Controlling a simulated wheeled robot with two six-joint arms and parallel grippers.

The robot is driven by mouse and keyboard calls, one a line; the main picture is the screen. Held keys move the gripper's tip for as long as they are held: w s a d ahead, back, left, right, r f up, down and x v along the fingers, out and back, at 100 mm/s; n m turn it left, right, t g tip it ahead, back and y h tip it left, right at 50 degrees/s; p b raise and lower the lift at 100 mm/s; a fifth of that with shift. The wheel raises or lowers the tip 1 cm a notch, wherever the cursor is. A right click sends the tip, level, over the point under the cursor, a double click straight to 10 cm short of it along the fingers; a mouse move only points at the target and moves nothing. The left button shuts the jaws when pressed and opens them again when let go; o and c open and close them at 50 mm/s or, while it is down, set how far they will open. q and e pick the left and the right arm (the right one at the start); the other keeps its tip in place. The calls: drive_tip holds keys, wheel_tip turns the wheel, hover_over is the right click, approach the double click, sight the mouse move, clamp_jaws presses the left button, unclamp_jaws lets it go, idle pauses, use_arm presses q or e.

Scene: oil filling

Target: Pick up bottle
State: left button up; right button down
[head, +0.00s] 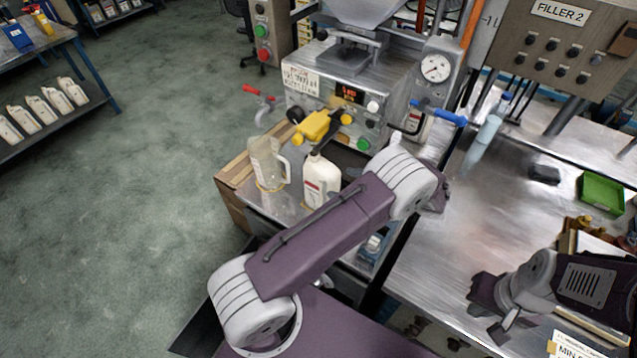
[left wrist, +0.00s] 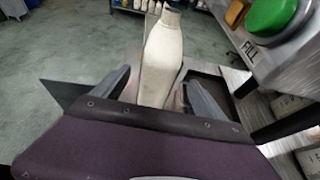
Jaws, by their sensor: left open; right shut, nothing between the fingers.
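A white bottle (head: 322,183) with a red and white label stands upright on the metal filler shelf, under the yellow nozzle fitting. In the left wrist view the bottle (left wrist: 162,65) rises between the two fingers of my left gripper (left wrist: 157,88), which is open. I cannot tell whether either finger touches it. In the head view my left forearm hides that gripper, to the right of the bottle. My right gripper (head: 503,318) is shut and empty over the steel table at the lower right.
A translucent jug (head: 268,163) stands just left of the bottle. The filling machine (head: 345,80), with buttons and a red-handled tap (head: 262,100), is close behind. A green tray (head: 602,192) lies on the steel table (head: 440,255). Shelves with several white bottles (head: 40,108) stand at the far left.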

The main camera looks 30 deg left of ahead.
sight(321, 179)
use_arm(q)
drive_tip(key=p+x, duration=0.1)
drive_tip(key=x, duration=0.4)
drive_tip(key=shift+a+r, duration=0.1)
drive_tip(key=shift+a, duration=0.25)
drive_tip(key=shift+p+x, duration=0.65)
drive_tip(key=shift+x, duration=0.5)
drive_tip(key=shift+a, duration=0.15)
drive_tip(key=shift+a+f, duration=0.3)
drive_tip(key=shift+f, duration=0.1)
drive_tip(key=shift+c, duration=0.5)
drive_tip(key=c, duration=1.3)
use_arm(e)
drive_tip(key=r, duration=0.2)
drive_tip(key=shift+a+r, duration=0.4)
use_arm(q)
drive_tip(key=shift+c, duration=0.2)
use_arm(e)
drive_tip(key=shift+f, duration=0.15)
